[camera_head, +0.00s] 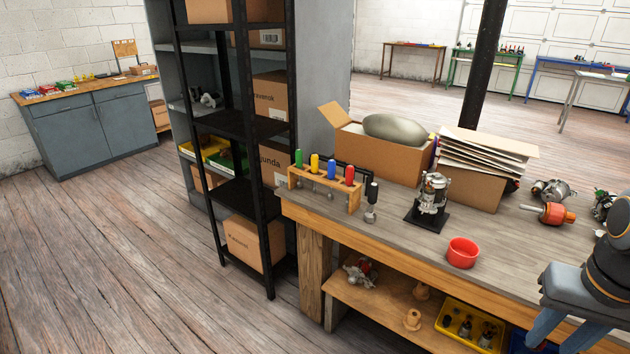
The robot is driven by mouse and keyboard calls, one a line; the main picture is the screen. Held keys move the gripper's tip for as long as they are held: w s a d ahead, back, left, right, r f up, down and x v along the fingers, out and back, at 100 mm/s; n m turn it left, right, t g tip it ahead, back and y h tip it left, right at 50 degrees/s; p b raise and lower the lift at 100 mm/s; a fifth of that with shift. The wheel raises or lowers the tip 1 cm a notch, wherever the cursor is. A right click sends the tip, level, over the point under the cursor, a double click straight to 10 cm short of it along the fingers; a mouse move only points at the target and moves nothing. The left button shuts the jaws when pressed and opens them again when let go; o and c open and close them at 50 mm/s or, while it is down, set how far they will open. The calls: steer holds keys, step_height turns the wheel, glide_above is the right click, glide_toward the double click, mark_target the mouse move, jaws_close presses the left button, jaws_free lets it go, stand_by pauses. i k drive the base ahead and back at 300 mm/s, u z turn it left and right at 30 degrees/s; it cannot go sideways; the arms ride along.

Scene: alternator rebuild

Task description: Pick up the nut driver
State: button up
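A wooden rack (324,191) stands at the left end of the workbench. Upright drivers with a green handle (299,158), a yellow handle (314,163), a blue handle (331,169) and a red handle (350,175) sit in it. I cannot tell from their tips which is the nut driver. My gripper (564,340) is at the lower right, in front of the bench and far from the rack. Its two blue-grey fingers are apart, with nothing visible between them; their tips are near or beyond the picture's bottom edge.
A black-handled tool (371,202) stands beside the rack. An alternator part on a black stand (430,200), a red bowl (462,252) and cardboard boxes (379,151) are on the bench (400,240). Black shelving (262,190) stands left of it. The floor at left is clear.

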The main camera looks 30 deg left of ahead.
mark_target(349, 173)
steer(key=u, duration=0.65)
steer(key=i, duration=0.6)
steer(key=u, duration=0.2)
steer(key=k, duration=0.3)
steer(key=u, duration=1.05)
steer(key=i, duration=1.7)
steer(key=z, duration=0.6)
